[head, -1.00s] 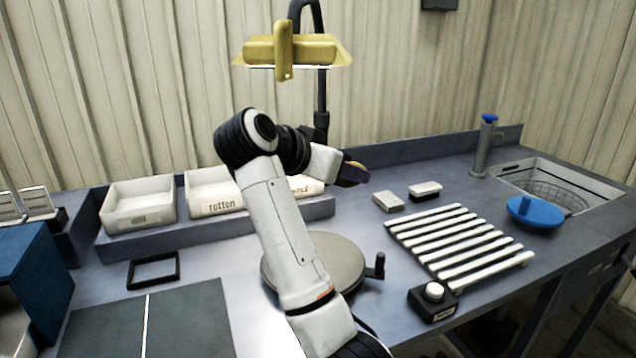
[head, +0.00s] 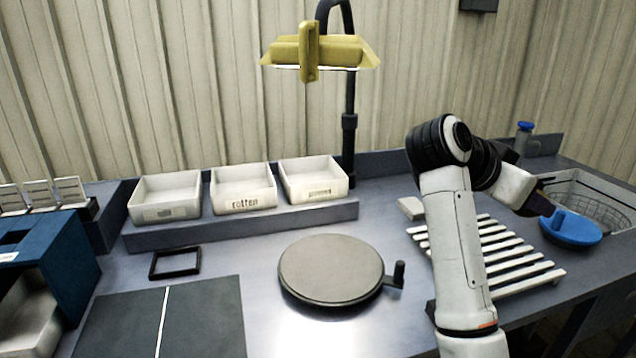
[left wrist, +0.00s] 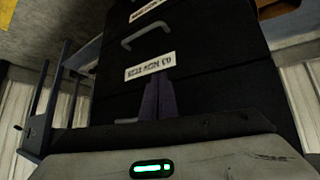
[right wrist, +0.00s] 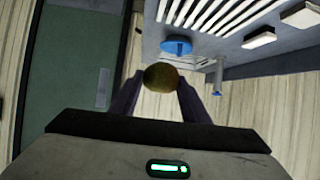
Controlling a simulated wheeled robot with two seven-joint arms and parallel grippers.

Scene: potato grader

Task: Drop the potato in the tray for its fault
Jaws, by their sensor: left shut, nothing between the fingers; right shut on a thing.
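My right gripper (head: 540,204) is at the right of the head view, by the blue round lid-like piece (head: 571,228). In the right wrist view its fingers are shut on a brownish, round potato (right wrist: 160,76). No fault can be made out on its dark visible side. The outer labels are too small to read. My left gripper (left wrist: 158,98) is shut and empty, facing dark labelled drawers.
A round turntable (head: 332,268) with a side knob sits mid-bench. A slatted rack (head: 510,258) lies partly behind my right arm. A wire basket (head: 596,201) is sunk at the far right. A yellow lamp (head: 320,52) hangs above. A black frame (head: 175,262) lies left.

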